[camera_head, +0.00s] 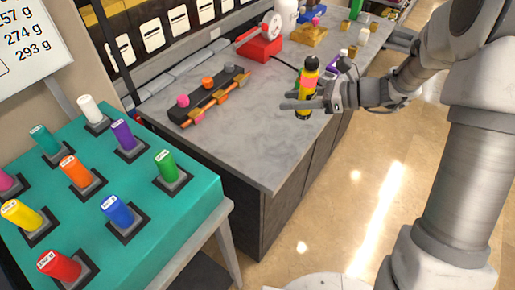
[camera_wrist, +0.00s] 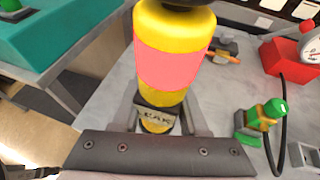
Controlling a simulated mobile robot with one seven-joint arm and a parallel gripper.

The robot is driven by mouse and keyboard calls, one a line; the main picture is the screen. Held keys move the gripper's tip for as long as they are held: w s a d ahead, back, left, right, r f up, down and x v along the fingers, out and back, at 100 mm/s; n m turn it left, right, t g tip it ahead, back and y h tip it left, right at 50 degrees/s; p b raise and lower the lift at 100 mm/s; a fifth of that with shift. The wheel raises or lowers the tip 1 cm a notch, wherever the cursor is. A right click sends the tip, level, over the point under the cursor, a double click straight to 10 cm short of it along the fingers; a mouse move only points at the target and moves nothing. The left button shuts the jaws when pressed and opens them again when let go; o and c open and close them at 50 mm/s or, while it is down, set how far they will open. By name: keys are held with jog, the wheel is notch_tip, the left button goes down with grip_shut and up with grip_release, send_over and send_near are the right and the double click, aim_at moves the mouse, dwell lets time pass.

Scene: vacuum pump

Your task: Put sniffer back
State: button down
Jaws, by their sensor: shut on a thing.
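A yellow cylinder with a pink band and a black top (camera_head: 308,84), which seems to be the sniffer, stands nearly upright in my gripper (camera_head: 302,105). It also fills the upper middle of the wrist view (camera_wrist: 172,55), with a partly readable label low on it. My gripper is shut on its lower part, one finger on each side. It is over the right edge area of the grey workbench (camera_head: 255,140). I cannot tell whether its base touches the surface. No empty holder for it can be made out clearly.
A teal table (camera_head: 170,235) with several coloured cylinders in square holders stands at the left. On the workbench are a dark rail with coloured knobs (camera_head: 205,100), a red device with a dial (camera_head: 262,45) and a green-capped fitting (camera_wrist: 262,115). The bench's near end is clear.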

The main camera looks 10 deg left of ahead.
jog(key=b, duration=0.2)
send_over(248, 144)
notch_tip(248, 144, down, 7)
jog(key=shift+f+b, duration=0.45)
jog(key=shift+f, duration=1.5)
jog(key=shift+f, duration=0.1)
jog(key=shift+f, duration=0.15)
jog(key=shift+c, duration=2.2)
grip_release()
